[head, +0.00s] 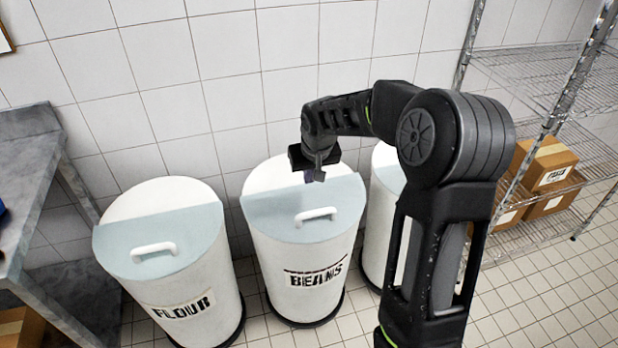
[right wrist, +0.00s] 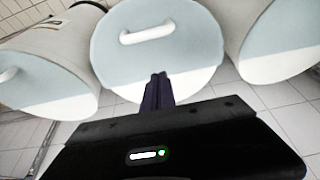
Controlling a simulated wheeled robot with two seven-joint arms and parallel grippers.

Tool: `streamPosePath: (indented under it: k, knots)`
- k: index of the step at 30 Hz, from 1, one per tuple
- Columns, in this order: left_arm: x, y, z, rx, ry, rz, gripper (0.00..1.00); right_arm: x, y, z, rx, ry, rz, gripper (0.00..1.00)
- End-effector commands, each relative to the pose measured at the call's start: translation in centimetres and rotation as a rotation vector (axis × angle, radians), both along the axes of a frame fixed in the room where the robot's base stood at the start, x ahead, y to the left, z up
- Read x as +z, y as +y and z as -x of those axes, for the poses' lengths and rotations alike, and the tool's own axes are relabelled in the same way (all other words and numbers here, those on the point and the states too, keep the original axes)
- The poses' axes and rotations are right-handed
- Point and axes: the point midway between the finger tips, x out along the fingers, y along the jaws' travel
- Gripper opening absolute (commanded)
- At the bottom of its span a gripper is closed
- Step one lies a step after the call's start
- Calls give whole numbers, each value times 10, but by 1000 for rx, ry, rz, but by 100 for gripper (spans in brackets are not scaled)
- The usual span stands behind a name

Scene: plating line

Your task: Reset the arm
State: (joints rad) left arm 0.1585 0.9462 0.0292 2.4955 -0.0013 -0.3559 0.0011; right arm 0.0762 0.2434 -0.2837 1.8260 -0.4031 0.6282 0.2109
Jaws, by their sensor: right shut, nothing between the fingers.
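My right arm comes up from the lower right in the head view and bends over to the left. My right gripper (head: 312,176) points down above the rear part of the beans bin (head: 305,275). In the right wrist view the gripper's fingers (right wrist: 158,80) are together and hold nothing. They show in front of the bin's lid (right wrist: 185,55), whose white handle (right wrist: 147,34) is clear of them. I cannot tell the exact gap between fingertips and lid. My left gripper is not in view.
The flour bin (head: 170,270) stands left of the beans bin. A third bin (head: 385,180) is partly hidden behind my right arm. A metal table (head: 30,190) is at far left. A wire shelf (head: 555,75) with cardboard boxes (head: 548,165) stands at right. A tiled wall is behind.

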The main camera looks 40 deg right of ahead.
Motion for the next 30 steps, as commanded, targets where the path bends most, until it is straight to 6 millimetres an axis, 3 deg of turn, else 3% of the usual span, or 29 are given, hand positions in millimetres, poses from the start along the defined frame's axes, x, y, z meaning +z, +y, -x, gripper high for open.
streamPosePath:
  k: [11,17,20,23,26,30]
  knots:
    - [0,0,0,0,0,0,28,0,0,-1,2,-2,1,0]
    - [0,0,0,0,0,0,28,3,7,-21,36,-104,1,0]
    - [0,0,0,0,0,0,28,-21,44,-33,86,-172,-41,0]
    - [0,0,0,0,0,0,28,-67,94,-29,137,-190,-100,0]
    - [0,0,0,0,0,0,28,-121,149,-6,174,-174,-166,0]
    - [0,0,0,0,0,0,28,-192,220,55,205,-101,-255,0]
